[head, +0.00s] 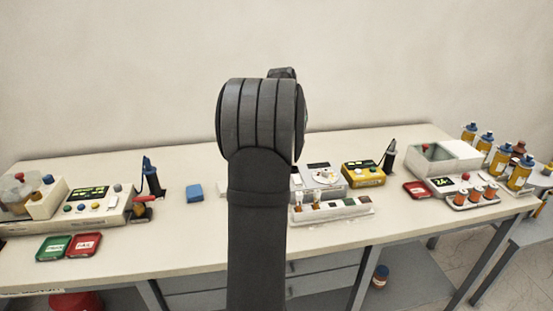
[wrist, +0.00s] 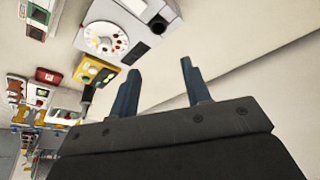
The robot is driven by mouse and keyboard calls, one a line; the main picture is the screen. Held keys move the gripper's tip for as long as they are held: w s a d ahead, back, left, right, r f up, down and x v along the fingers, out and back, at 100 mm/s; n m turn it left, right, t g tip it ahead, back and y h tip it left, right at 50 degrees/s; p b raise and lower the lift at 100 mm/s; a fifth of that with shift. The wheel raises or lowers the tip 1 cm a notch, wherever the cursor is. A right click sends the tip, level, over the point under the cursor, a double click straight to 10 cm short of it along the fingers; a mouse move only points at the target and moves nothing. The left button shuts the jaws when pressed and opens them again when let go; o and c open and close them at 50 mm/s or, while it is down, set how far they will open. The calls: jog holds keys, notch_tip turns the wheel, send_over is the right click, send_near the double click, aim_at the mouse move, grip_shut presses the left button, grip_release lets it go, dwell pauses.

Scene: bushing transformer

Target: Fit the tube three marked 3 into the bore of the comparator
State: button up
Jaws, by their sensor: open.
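A grey-white device with a round dial, which looks like the comparator (head: 328,176), stands mid-table, partly hidden by my arm in the head view. The wrist view shows its dial face (wrist: 108,38) and a dark round hole, apparently the bore (wrist: 158,25). A long white rack (head: 345,211) in front of it holds small tubes (head: 315,199) with brownish contents. I cannot read a 3 on any tube. My gripper (wrist: 160,66) is open and empty, with two blue-grey fingers apart. It is hidden behind my arm in the head view.
A yellow meter (head: 363,173) stands right of the dial device. A blue block (head: 194,193) lies left of my arm. Green (head: 54,247) and red (head: 85,244) trays lie at front left. Several orange-and-blue bottles (head: 499,163) stand at right.

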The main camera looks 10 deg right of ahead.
jog(key=s+a+f+t+h, duration=0.1)
jog(key=s+a+f, duration=0.1)
jog(key=a, duration=0.5)
jog(key=s+a+f+t, duration=0.1)
jog(key=s+a+f, duration=0.15)
jog(key=a, duration=0.55)
jog(key=shift+m, duration=0.3)
jog(key=x, duration=1.1)
jog(key=shift+d+f, duration=0.1)
jog(key=shift+f, duration=0.05)
jog(key=shift+d+x, duration=0.15)
jog(key=shift+x, duration=1.25)
jog(key=shift+d+x, duration=0.1)
jog(key=shift+x, duration=1.25)
jog(key=shift+w, duration=0.1)
jog(key=shift+c, duration=0.2)
grip_shut()
